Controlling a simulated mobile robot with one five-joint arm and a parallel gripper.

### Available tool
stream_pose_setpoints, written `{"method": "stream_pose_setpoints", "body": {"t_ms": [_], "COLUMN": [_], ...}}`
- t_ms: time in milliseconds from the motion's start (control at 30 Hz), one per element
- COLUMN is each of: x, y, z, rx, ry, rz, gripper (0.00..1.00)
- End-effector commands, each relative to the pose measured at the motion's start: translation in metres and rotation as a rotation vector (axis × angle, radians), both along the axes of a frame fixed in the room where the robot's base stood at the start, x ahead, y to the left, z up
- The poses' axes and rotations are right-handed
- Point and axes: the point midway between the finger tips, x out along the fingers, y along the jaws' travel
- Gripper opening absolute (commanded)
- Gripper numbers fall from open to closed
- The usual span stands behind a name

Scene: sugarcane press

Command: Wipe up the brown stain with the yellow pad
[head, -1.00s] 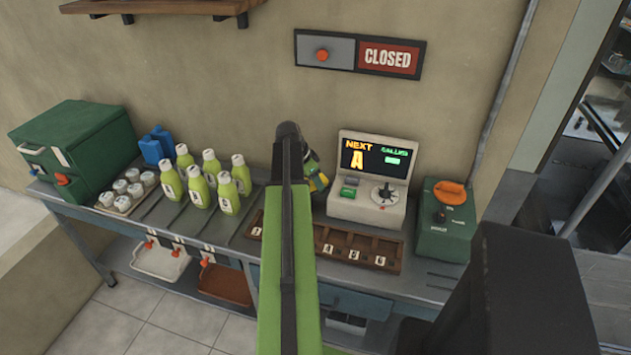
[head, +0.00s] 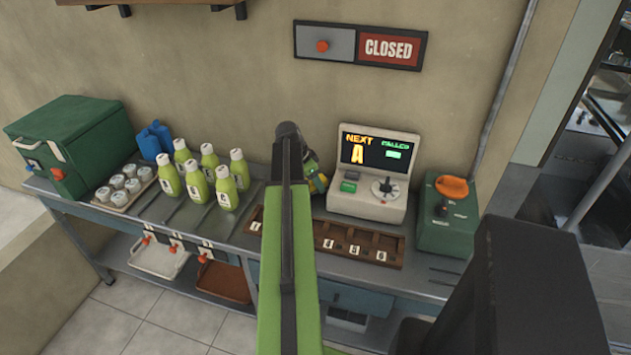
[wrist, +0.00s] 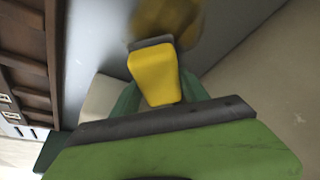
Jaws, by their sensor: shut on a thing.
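My gripper (wrist: 155,98) has its green jaws shut on the yellow pad (wrist: 155,75), which has a grey strip at its far end. Just beyond the pad, a blurred yellow-brown patch (wrist: 188,32) shows on the grey counter. I cannot tell how much of it is the brown stain and how much is reflection. Whether the pad touches the counter is also unclear. In the head view, my gripper (head: 314,172) is at the back of the counter, left of the display machine, partly hidden by my arm. No stain is visible there.
The display machine (head: 374,172) stands right of my gripper, with a green box (head: 449,215) beyond it. Several green bottles (head: 198,180) stand to the left. A wooden tray (head: 375,247) lies in front. The wall (head: 250,70) is close behind.

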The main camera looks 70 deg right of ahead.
Motion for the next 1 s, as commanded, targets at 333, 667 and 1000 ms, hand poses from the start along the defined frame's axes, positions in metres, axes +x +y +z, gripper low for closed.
{"method": "stream_pose_setpoints", "body": {"t_ms": [333,667,1000], "x": [0.0,0.001,0.007], "y": [0.0,0.0,0.0], "z": [-0.008,-0.015,-0.016], "rx": [0.0,0.0,0.0], "ry": [0.0,0.0,0.0], "rz": [0.001,0.001,0.002], "gripper": [0.2,0.2,0.2]}}
